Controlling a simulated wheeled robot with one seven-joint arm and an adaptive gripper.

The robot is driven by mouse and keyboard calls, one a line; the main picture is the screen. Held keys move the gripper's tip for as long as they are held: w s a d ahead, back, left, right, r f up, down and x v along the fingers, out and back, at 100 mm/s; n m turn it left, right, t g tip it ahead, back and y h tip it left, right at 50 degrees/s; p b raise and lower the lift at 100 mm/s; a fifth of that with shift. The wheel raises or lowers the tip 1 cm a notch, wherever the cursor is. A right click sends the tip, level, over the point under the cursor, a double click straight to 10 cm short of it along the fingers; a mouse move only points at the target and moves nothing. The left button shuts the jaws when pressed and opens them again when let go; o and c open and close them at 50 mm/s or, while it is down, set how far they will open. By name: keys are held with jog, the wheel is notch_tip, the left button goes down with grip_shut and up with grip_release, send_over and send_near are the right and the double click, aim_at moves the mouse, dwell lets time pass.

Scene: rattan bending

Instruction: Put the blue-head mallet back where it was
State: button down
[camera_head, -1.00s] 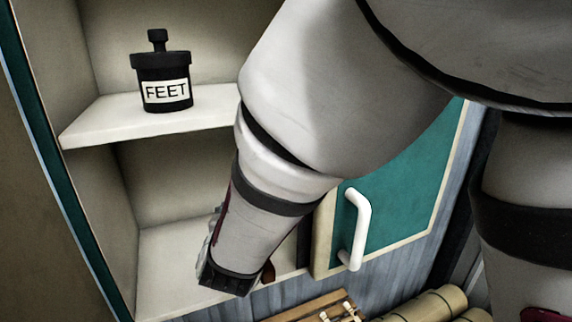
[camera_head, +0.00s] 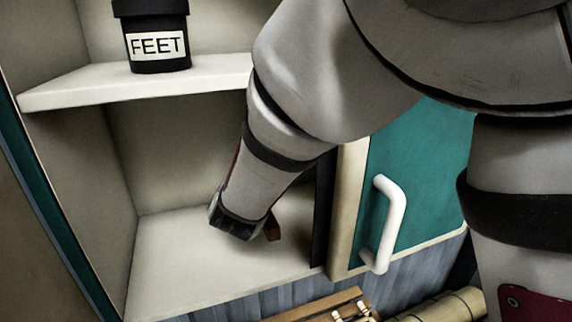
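My arm reaches into the open cabinet, and its end with my gripper (camera_head: 240,224) is low over the bottom shelf (camera_head: 180,262). The fingers are hidden behind the arm, so I cannot see whether they are open or shut. A small brown piece (camera_head: 273,229) shows just right of the arm's end. It may be part of the mallet, but no blue head is visible, and I cannot tell whether it is held or touches the shelf.
A black jar labelled FEET (camera_head: 157,40) stands on the upper shelf (camera_head: 80,88). A teal door with a white handle (camera_head: 385,222) is at the right. A wooden tray (camera_head: 325,308) and rattan-coloured rolls (camera_head: 440,308) lie below. The bottom shelf's left part is clear.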

jog(key=shift+w+f, duration=0.2)
jog(key=shift+f, duration=0.25)
jog(key=shift+s, duration=0.2)
jog(key=shift+r, duration=0.1)
jog(key=shift+f, duration=0.2)
jog(key=c, duration=0.9)
grip_release()
